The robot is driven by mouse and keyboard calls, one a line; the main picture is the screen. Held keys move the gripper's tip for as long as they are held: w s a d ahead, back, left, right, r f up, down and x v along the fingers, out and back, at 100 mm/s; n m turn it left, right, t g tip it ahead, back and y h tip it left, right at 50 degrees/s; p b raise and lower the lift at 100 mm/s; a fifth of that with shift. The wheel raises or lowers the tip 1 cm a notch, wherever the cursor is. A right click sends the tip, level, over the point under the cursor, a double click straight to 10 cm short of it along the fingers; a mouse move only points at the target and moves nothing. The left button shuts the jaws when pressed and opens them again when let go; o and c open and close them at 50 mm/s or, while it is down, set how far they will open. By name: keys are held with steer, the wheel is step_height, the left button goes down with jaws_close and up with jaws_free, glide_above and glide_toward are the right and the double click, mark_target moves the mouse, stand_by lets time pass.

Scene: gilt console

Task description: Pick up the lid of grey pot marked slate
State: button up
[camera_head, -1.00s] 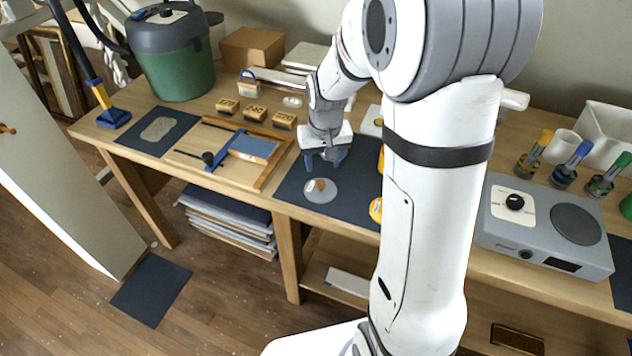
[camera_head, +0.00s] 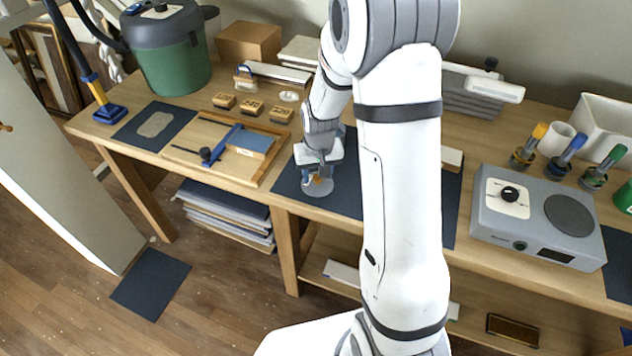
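A round grey lid-like top (camera_head: 317,188) with a small orange-brown knob lies on the dark mat (camera_head: 347,196) on the workbench. I cannot tell whether it sits on a pot, and no "slate" marking is readable. My gripper (camera_head: 317,178) points down right over it, with its blue fingers at the knob. The gripper covers the far part of the grey top. The frame is too small to show whether the fingers are closed on the knob. My arm hides part of the mat to the right.
Left of the mat is a wooden tray (camera_head: 190,157) with a blue tool. Numbered wooden blocks (camera_head: 251,106) stand behind. A grey scale-like device (camera_head: 537,218) and several coloured-cap bottles are right. A green canister (camera_head: 175,65) stands at the back left.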

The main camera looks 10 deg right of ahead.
steer(key=c, duration=0.9)
